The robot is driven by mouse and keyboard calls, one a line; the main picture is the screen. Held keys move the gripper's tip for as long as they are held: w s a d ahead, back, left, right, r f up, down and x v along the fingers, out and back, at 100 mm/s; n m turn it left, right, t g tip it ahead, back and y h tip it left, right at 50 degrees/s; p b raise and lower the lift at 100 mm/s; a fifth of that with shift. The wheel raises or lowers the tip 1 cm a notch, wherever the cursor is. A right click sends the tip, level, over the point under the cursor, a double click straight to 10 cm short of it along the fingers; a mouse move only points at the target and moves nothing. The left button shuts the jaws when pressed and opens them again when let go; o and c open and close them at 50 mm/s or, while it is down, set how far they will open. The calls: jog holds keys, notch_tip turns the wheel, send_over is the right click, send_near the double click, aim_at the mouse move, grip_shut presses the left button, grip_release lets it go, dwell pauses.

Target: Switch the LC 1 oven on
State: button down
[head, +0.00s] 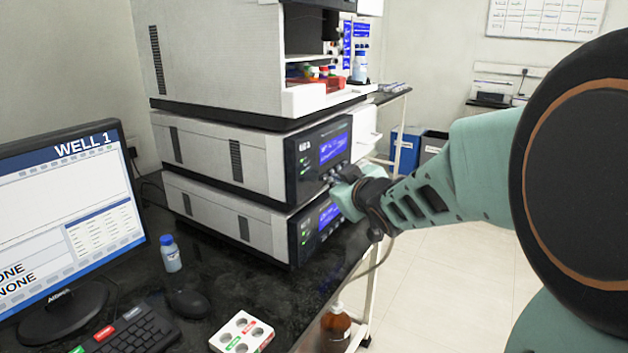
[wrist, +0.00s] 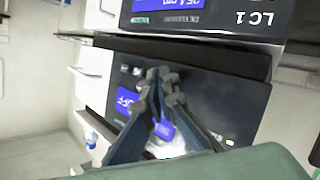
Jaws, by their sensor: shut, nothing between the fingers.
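The stack in the head view has a middle module with a dark front panel (head: 318,158) and lit blue screen. In the wrist view this panel (wrist: 215,95) appears turned around; its blue screen (wrist: 126,98) seems to read OFF, with small round buttons (wrist: 125,70) beside it. A green light (wrist: 229,141) glows on it. My gripper (head: 340,184) is shut and empty at the panel's lower right. Its fingertips (wrist: 160,73) are close to the buttons; contact cannot be told. The other module (wrist: 253,18), labelled LC 1 in the wrist view, is the lower one.
An upper unit (head: 215,45) with coloured vials sits on the stack. A monitor (head: 70,215), keyboard (head: 125,330), mouse (head: 187,303), blue-capped bottle (head: 170,254) and white vial block (head: 242,335) stand on the dark bench. Open floor (head: 450,290) lies to the right.

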jog(key=shift+w+a+b, duration=0.25)
jog(key=shift+a+b, duration=0.05)
jog(key=shift+a, duration=0.05)
dwell(0.7)
dwell(0.4)
jog(key=shift+s+d+p, duration=0.5)
jog(key=shift+d+p, duration=0.1)
jog(key=shift+d, duration=0.1)
jog(key=shift+s+d+p, duration=0.7)
jog(key=shift+s+d, duration=0.05)
jog(key=shift+d, duration=0.25)
jog(key=shift+s+d+p, duration=0.65)
jog(key=shift+s+d, duration=0.1)
jog(key=shift+d, duration=0.25)
